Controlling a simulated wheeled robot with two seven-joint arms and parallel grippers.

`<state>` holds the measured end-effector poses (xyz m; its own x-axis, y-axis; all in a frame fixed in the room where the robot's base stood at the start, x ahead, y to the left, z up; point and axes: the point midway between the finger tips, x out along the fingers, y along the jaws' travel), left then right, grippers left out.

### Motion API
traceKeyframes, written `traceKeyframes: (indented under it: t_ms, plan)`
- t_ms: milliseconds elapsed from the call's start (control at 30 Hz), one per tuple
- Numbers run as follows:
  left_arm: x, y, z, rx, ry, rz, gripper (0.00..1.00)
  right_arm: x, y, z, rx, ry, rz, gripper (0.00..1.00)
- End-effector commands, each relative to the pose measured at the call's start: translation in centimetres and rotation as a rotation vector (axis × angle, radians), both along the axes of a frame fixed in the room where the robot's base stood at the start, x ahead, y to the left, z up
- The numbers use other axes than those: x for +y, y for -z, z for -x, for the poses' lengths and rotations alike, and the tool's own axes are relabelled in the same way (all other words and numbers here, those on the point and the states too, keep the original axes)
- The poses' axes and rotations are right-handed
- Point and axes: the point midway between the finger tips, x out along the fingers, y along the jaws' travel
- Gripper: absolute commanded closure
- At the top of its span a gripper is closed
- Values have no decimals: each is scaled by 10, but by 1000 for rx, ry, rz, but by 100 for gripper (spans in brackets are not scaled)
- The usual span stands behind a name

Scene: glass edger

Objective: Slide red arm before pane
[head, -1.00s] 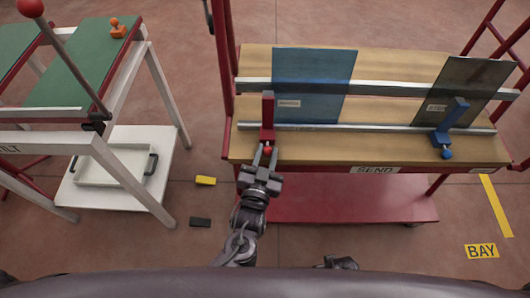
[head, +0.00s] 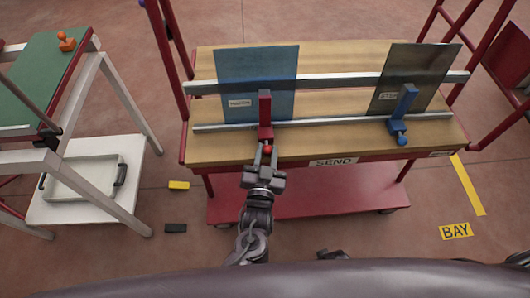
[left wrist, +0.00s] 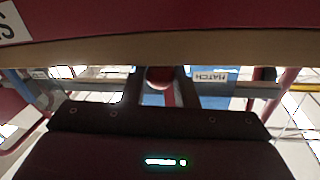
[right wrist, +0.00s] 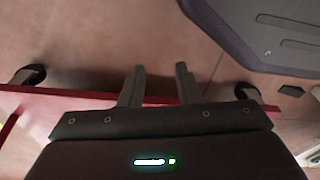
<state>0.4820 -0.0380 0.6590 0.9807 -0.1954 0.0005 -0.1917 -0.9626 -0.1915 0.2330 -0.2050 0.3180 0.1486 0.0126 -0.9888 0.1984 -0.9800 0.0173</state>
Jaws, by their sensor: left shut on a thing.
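The red arm (head: 265,112) stands upright on the front rail of the wooden-topped cart, in front of the blue glass pane (head: 230,75), right of its middle. The pane leans on the back rail, and its small label (head: 240,103) is uncovered left of the arm. The label reads MATCH in the left wrist view (left wrist: 210,77). My left gripper (head: 266,155) is shut on the red arm's round knob, which shows between the fingers in the left wrist view (left wrist: 160,79). My right gripper (right wrist: 159,82) is open and empty, above the floor near the cart's red lower shelf.
A dark grey pane (head: 425,65) with a blue arm (head: 402,112) before it stands at the right of the same rails. The front rail (head: 335,122) is clear between the two arms. A green-topped table (head: 40,85) stands left. Yellow and black blocks lie on the floor.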

Motion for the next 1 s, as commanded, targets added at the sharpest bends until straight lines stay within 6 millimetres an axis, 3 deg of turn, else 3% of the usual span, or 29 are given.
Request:
traceKeyframes:
  t_ms: [33, 167, 467, 1000]
  plan:
    - [0, 1, 0, 1, 2, 0, 70, 0, 0, 0, 0, 0, 0, 70]
    - [0, 1, 0, 1, 1, 0, 53, 0, 0, 0, -1, 0, 0, 70]
    - [1, 1, 2, 2, 0, 0, 52, 0, 0, -1, -2, 0, 1, 70]
    - [15, 1, 73, 2, 1, 0, 52, -3, 4, 11, 10, 0, 3, 70]
